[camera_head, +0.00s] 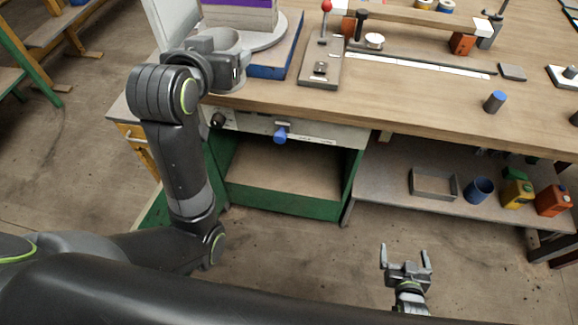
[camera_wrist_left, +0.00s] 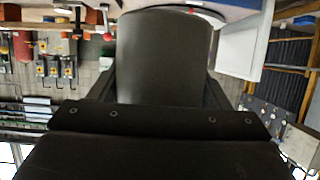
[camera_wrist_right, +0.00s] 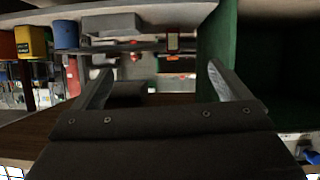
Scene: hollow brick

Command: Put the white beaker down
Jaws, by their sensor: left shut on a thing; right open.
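The white beaker (camera_head: 226,42) is at the left end of the workbench in the head view, partly hidden by my left gripper (camera_head: 240,68). My left gripper is shut on it. In the left wrist view the beaker (camera_wrist_left: 165,58) looks dark and fills the space between the fingers. I cannot tell whether its base touches the surface beneath. My right gripper (camera_head: 405,258) is open and empty, low in front of the bench. Its spread fingers also show in the right wrist view (camera_wrist_right: 160,85).
A metal fixture with a red knob (camera_head: 326,6) stands to the right. A blue-topped cylinder (camera_head: 495,101) stands on the wooden bench (camera_head: 420,100). The lower shelf holds several containers.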

